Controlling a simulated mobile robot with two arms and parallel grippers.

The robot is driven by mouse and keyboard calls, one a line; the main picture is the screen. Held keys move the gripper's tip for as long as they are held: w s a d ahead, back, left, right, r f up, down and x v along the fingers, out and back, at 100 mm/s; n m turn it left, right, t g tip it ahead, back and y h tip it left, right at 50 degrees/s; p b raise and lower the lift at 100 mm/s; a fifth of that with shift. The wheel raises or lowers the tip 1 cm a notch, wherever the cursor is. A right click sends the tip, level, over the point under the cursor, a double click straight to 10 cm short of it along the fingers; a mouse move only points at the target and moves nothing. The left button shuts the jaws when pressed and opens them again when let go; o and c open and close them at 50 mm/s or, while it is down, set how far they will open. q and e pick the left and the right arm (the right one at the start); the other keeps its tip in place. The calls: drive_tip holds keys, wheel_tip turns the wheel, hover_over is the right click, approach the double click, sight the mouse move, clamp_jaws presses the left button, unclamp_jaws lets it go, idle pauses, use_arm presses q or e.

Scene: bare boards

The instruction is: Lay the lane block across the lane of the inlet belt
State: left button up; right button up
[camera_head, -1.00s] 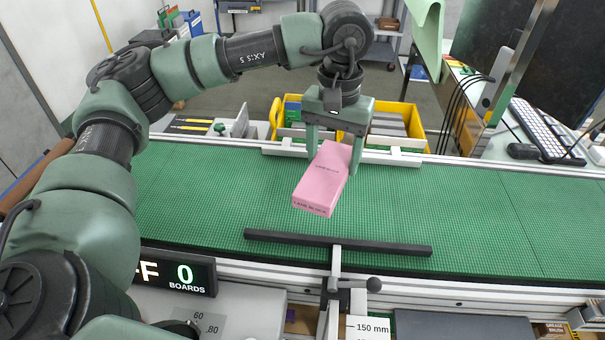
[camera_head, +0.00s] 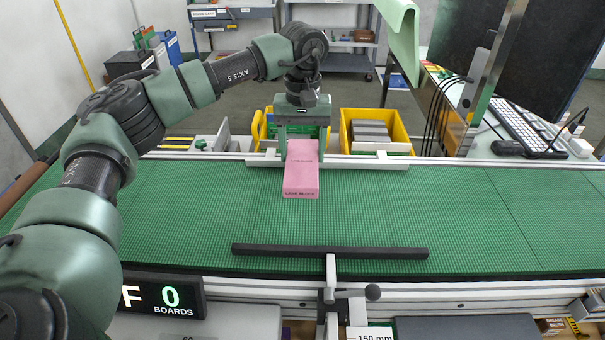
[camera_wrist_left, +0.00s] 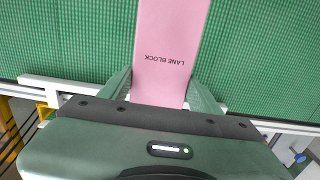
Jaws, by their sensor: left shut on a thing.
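The pink lane block (camera_head: 301,181) is held in my left gripper (camera_head: 302,152), whose two fingers sit on either side of its far part. The block points lengthwise from the back edge of the green inlet belt (camera_head: 400,215) toward the front. Whether its underside touches the belt or hangs just above it, I cannot tell. In the left wrist view the block (camera_wrist_left: 170,60), lettered LANE BLOCK, runs out between the fingers over the belt (camera_wrist_left: 60,40). My right gripper is not in view.
A black guide bar (camera_head: 330,252) on a clamp stands at the belt's front edge, apart from the block. A white rail (camera_head: 370,162) is at the back edge. A yellow bin (camera_head: 345,135) stands behind. The belt is bare on both sides of the block.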

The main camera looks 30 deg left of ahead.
sight(302, 153)
use_arm(q)
wheel_tip(302, 153, down, 2)
drive_tip(key=shift+f, duration=0.8)
wheel_tip(302, 153, down, 3)
drive_tip(key=shift+f+p, duration=0.15)
drive_tip(key=shift+p, duration=0.15)
drive_tip(key=shift+f, duration=0.1)
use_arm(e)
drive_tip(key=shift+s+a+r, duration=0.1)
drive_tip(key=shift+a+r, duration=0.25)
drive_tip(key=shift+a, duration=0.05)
use_arm(q)
drive_tip(key=shift+f, duration=0.1)
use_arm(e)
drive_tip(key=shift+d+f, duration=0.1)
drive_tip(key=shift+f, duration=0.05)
use_arm(q)
drive_tip(key=o, duration=1.5)
drive_tip(key=shift+c, duration=0.2)
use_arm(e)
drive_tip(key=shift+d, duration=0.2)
